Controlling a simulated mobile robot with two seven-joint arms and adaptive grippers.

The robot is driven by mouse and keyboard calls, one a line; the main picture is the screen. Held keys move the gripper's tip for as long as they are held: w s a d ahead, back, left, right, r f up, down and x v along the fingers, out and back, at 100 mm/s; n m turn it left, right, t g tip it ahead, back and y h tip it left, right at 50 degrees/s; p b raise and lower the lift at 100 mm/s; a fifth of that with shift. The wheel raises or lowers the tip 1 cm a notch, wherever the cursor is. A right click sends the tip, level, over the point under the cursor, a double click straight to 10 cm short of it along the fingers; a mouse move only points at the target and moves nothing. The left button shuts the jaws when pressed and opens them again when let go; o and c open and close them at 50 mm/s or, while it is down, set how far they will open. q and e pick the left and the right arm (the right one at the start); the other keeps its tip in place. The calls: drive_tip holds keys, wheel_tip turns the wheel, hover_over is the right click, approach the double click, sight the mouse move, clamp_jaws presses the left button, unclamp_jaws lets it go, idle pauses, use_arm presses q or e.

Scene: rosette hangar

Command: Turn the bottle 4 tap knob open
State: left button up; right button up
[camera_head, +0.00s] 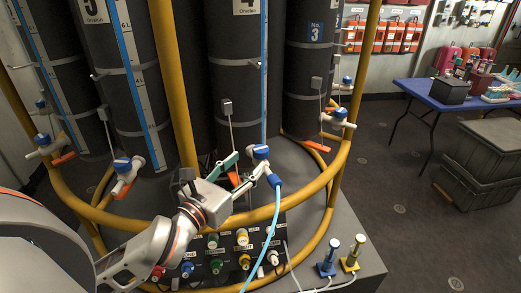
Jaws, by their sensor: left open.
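Bottle 4 (235,80) is a tall dark cylinder with a "4" label near the top centre of the rosette. Its tap (261,152) has a blue part low in front of the bottle, and a blue hose hangs from it. An orange knob (235,179) shows partly between my gripper's fingers; the fingers hide some of it. My left gripper (250,160) is open, with its teal-tipped fingers spread close to the tap on either side of the knob. I cannot tell whether they touch it. My right gripper is not in view.
Yellow rails (178,90) ring the bottles and pass close to my left arm. Bottle 3 (308,80) and its tap (338,118) stand to the right, bottle 5's tap (125,170) to the left. A panel of coloured fittings (215,265) lies below. A blue table (425,92) stands right.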

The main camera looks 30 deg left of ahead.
sight(257, 155)
use_arm(q)
drive_tip(key=shift+w+d+p, duration=0.2)
drive_tip(key=shift+w+p, duration=0.1)
drive_tip(key=shift+w, duration=1.65)
drive_tip(key=shift+w+d+p, duration=0.2)
drive_tip(key=shift+w+p, duration=0.1)
drive_tip(key=shift+w, duration=1.65)
drive_tip(key=c, duration=1.2)
